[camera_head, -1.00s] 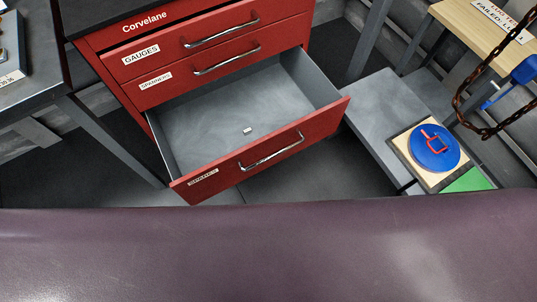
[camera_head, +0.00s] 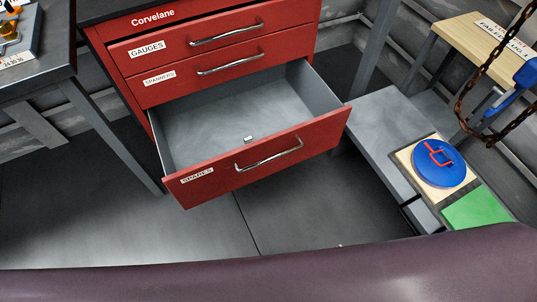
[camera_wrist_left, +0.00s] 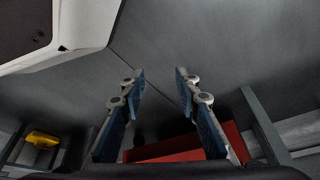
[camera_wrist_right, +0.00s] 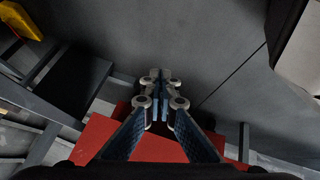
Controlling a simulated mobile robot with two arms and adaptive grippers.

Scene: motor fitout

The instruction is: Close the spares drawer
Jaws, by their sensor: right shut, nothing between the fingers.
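The red spares drawer (camera_head: 220,177) is pulled well out of the red cabinet (camera_head: 122,58). Its label and chrome handle (camera_head: 269,154) face me, and a small grey piece (camera_head: 248,139) lies inside it. Neither gripper shows in the head view. In the left wrist view my left gripper (camera_wrist_left: 160,75) is open and empty, with a red surface (camera_wrist_left: 190,145) beyond its base. In the right wrist view my right gripper (camera_wrist_right: 160,77) is shut and empty, with a red surface (camera_wrist_right: 100,135) behind it. I cannot tell which cabinet part these red surfaces are.
The gauges drawer (camera_head: 190,42) and spanners drawer (camera_head: 200,72) are closed. A grey bench (camera_head: 30,78) stands left. A low grey table (camera_head: 378,125) with a blue disc (camera_head: 438,163) and green pad (camera_head: 478,208) stands right. The floor before the drawer is clear.

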